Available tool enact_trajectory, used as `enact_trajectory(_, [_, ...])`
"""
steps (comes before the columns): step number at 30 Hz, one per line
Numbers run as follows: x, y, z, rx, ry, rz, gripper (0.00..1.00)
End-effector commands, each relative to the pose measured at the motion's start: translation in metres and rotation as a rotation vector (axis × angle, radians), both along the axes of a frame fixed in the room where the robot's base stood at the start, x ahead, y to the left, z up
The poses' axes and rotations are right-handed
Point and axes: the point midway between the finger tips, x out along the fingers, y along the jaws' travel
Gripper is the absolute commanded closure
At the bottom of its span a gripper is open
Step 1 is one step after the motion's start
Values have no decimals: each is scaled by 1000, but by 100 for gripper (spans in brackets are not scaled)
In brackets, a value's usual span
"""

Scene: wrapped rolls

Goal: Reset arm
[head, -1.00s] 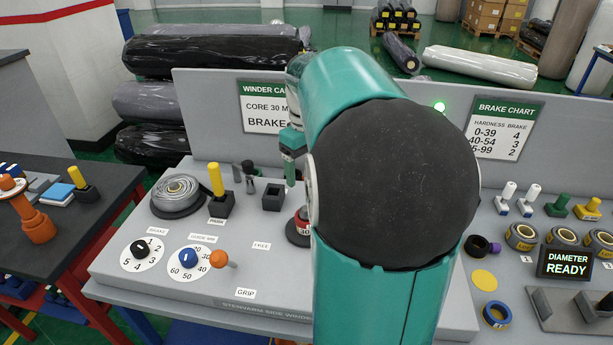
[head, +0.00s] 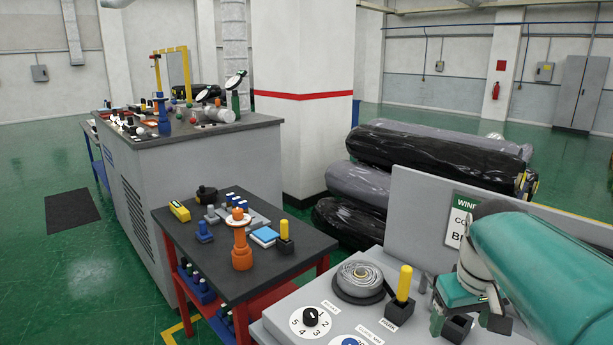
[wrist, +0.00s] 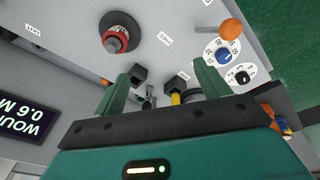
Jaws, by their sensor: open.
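My gripper (head: 465,312) is at the lower right in the head view, over the grey winder bench (head: 283,322), with my teal arm reaching in from the right edge. In the wrist view my gripper (wrist: 160,88) shows two green fingers spread well apart with nothing held between them. A black square holder (head: 457,328) lies below the gripper, partly hidden by it; the holder also shows in the wrist view (wrist: 139,73). A yellow peg (head: 404,283) stands in another black block, left of the gripper. The fingers look clear of the bench top.
A grey wound coil (head: 360,277), a black dial (head: 311,316) and a blue dial (head: 350,343) sit on the bench. A dark side table (head: 215,265) with an orange stand (head: 241,245) is to the left. Black-wrapped rolls (head: 435,155) lie behind. Green floor is open at far left.

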Motion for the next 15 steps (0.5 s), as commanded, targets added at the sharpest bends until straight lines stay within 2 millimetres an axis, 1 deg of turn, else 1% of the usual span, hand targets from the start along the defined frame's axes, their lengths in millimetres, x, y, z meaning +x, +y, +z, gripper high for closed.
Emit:
enact_trajectory(1, [-8,22,2,-7,-35,11,25])
enact_trajectory(3, [-19,48,1,-7,-83,12,25])
enact_trajectory(6, [-37,81,-3,0,-151,15,25])
enact_trajectory(9, [-56,110,-10,19,-219,17,25])
enact_trajectory(12, [-73,131,-18,44,-273,19,25])
enact_trajectory(15, [-83,143,-25,64,-309,18,25])
